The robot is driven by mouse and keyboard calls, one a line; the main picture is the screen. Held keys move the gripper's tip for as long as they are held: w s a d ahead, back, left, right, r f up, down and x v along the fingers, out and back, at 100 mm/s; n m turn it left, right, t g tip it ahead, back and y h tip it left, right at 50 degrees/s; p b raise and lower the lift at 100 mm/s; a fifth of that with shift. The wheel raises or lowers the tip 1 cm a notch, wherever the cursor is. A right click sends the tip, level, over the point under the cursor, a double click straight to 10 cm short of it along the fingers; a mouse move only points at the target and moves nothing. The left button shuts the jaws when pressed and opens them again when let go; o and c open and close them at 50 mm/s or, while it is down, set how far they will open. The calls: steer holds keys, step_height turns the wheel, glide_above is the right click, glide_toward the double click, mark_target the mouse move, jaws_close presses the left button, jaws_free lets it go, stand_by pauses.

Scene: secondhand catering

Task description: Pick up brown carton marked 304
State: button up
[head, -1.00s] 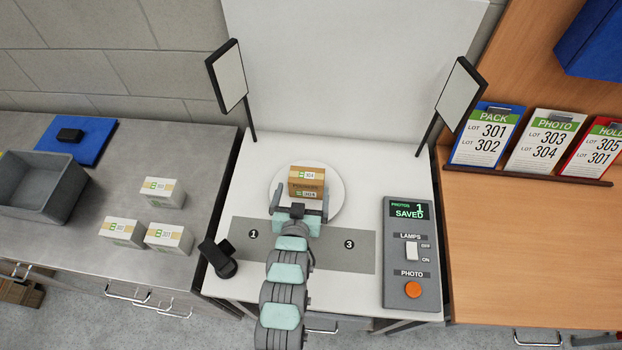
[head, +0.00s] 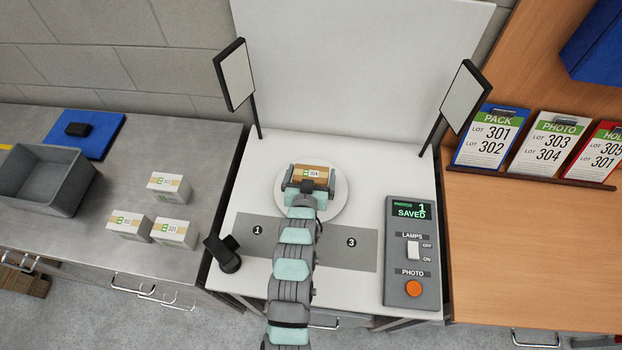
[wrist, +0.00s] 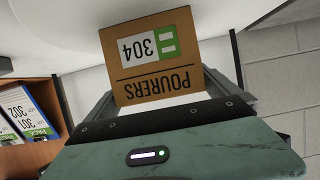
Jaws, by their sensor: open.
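The brown carton marked 304 (head: 314,173) sits on the round white turntable (head: 337,209) in the photo booth. In the wrist view the carton (wrist: 152,60) appears upside down, with "304" and "POURERS" on its face. My gripper (head: 306,183) is open at the carton, with a jaw on its left and right sides. In the wrist view my gripper (wrist: 165,100) frames the carton's near part. Whether the jaws touch the carton cannot be told. The carton's lower front is hidden by my gripper in the head view.
White cartons (head: 168,187) stand on the left counter beside a grey bin (head: 45,178). Two lamp panels (head: 235,75) flank the booth. A control box (head: 410,250) stands at right, a black device (head: 222,252) at front left. The grey mat (head: 350,246) is bare beside my arm.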

steer(key=shift+x, duration=1.25)
steer(key=shift+c, duration=0.3)
steer(key=c, duration=1.6)
steer(key=shift+r, duration=0.15)
